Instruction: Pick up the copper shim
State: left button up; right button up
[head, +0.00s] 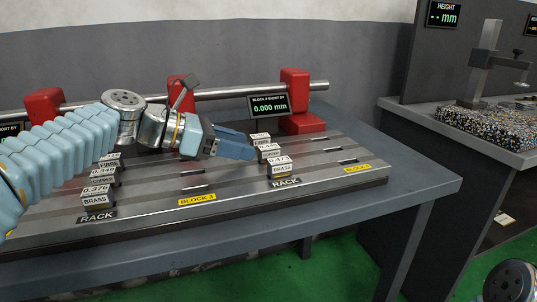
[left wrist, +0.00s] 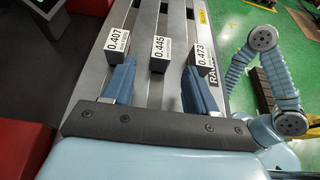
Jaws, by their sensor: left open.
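My left gripper (head: 246,150) is open and empty, with blue fingers reaching toward the right-hand rack of small labelled shim blocks. In the left wrist view its fingers (left wrist: 159,82) point at the middle block, labelled 0.445 (left wrist: 160,52), which lies between and just beyond the tips. The head view shows this middle block (head: 269,153) too; its small print looks like copper but is hard to read. Blocks labelled 0.407 (left wrist: 117,42) and 0.473 (left wrist: 204,55) stand on either side. In the left rack, a block reads 0.349 copper (head: 103,176). My right gripper is not in view.
A brass block (head: 280,168) stands at the front of the right rack. Red supports (head: 295,95) and a steel bar (head: 225,91) run behind the slotted plate (head: 240,205). A small display (head: 268,104) reads 0.000 mm. A grey gauge table (head: 440,120) stands at right.

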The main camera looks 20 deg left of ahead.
aim_at(259, 149)
pick_arm(q)
jog(key=x, duration=0.5)
jog(key=shift+w+d, duration=0.2)
jog(key=shift+d, duration=0.15)
jog(key=c, duration=1.1)
